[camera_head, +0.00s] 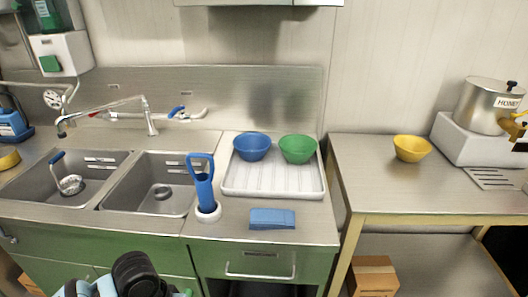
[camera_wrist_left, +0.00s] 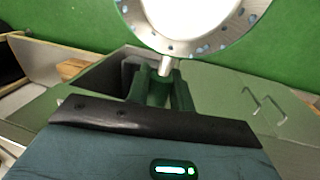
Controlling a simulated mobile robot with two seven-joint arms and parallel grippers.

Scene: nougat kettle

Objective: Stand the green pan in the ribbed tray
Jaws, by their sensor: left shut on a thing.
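The ribbed tray (camera_head: 272,181) is white and lies on the counter right of the sinks. A green, bowl-shaped pan (camera_head: 298,149) stands upright at its back right, beside a blue one (camera_head: 252,147). In the left wrist view my left gripper (camera_wrist_left: 160,92) is shut on the stem of a round, pale thing (camera_wrist_left: 192,18) with a grey rim and bluish spots. This thing is cut off by the frame's top, so I cannot tell what it is. My left gripper is not clear in the head view. My right gripper shows in neither view.
A yellow bowl (camera_head: 411,148) and a steel pot (camera_head: 488,105) are on the right table. A cardboard box (camera_head: 374,276) is below.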

